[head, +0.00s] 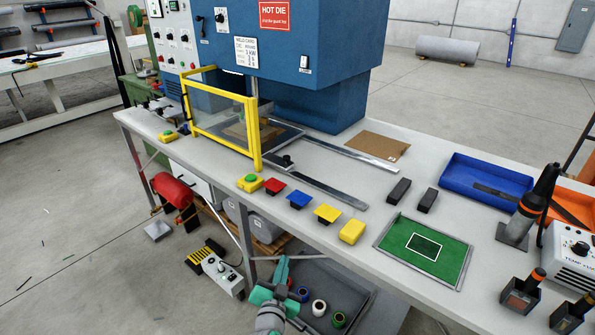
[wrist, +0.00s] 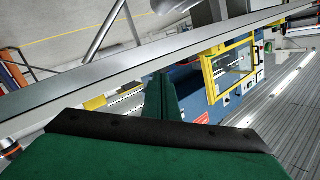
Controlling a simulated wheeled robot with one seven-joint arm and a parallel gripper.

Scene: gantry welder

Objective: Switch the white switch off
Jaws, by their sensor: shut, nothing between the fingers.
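A small white switch (head: 304,63) is on the front of the blue machine (head: 330,85), to the right of and below the red HOT DIE sign. It is too small to tell which way it is set. My gripper (head: 284,264) is teal, shut and empty. It is low in front of the workbench's front edge, well below and apart from the switch. In the wrist view my gripper (wrist: 160,82) points toward the machine, which appears upside down; I cannot make out the switch there.
The workbench (head: 395,210) holds a yellow-framed guard (head: 225,128), coloured buttons, a green mat (head: 445,260), a blue tray (head: 485,180) and a soldering station (head: 572,250). A white control panel (head: 176,40) is left of the machine. A grey bin (head: 345,305) is below the bench.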

